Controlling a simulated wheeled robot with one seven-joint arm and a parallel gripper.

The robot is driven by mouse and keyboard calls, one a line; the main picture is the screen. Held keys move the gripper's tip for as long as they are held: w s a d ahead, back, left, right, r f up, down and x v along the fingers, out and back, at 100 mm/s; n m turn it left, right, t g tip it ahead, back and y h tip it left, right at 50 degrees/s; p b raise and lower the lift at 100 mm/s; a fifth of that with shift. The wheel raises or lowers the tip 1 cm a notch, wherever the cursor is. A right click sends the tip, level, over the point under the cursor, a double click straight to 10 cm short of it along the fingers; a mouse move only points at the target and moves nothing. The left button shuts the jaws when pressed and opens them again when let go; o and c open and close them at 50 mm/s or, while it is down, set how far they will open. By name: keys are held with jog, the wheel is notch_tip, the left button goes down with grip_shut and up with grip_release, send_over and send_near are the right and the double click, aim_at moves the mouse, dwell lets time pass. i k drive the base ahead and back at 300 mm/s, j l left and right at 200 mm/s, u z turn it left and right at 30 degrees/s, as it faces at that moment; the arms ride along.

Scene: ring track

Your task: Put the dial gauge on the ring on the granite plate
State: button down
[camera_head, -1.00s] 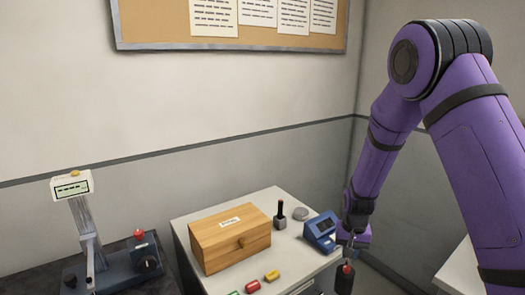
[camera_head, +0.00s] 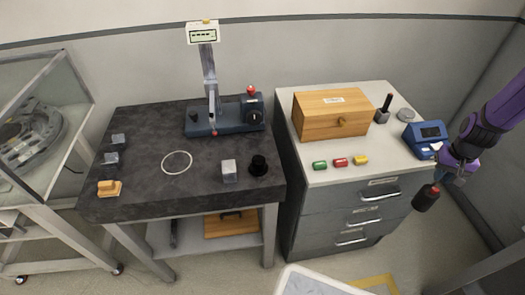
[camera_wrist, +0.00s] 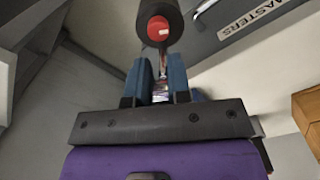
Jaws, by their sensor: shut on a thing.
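My gripper (camera_head: 446,172) is at the right of the head view, beside the grey drawer cabinet. It is shut on a black cylinder (camera_head: 426,198) with a red end, held clear in the air. In the wrist view the cylinder (camera_wrist: 155,12) sits beyond the blue fingers (camera_wrist: 160,72). A thin white ring (camera_head: 177,162) lies on the dark granite plate (camera_head: 150,195), with nothing on it. A stand with a white digital display (camera_head: 203,33) rises from the plate's back. I cannot tell for sure which thing is the dial gauge.
Small blocks (camera_head: 112,158) line the plate's left; a grey block (camera_head: 229,170) and black knob (camera_head: 258,165) are right of the ring. The cabinet top holds a wooden box (camera_head: 330,118), coloured pieces (camera_head: 341,162) and a blue device (camera_head: 424,138). A glass case (camera_head: 45,110) stands left.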

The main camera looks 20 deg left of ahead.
aim_at(183, 166)
jog(key=k+j+u, duration=0.7)
jog(key=i+l, duration=0.05)
jog(key=i, duration=0.05)
